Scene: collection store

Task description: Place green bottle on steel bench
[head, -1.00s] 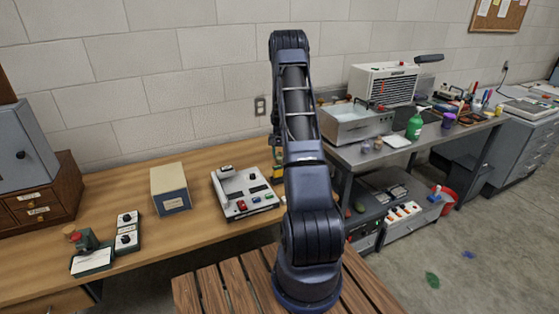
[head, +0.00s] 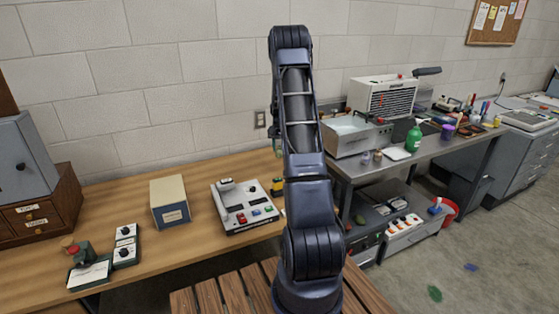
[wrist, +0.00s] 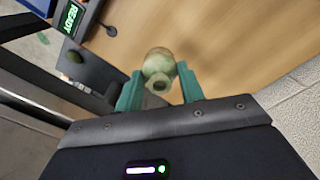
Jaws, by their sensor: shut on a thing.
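My gripper (wrist: 159,90) has teal fingers and is shut on a pale green, round-bodied bottle (wrist: 158,62). The bottle's open mouth faces the wrist camera. In the head view my arm hides most of the gripper, and I cannot make out the held bottle there. The steel bench (head: 353,169) stands to the right of my arm against the wall. A brighter green bottle with a white label (head: 414,139) stands upright on it.
The steel bench also holds a metal bath (head: 350,139), small jars and a purple cup (head: 447,131). Its front left strip is mostly bare. A wooden table (head: 150,250) on the left carries a control box (head: 245,207) and a beige box (head: 170,202). A lower shelf holds equipment.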

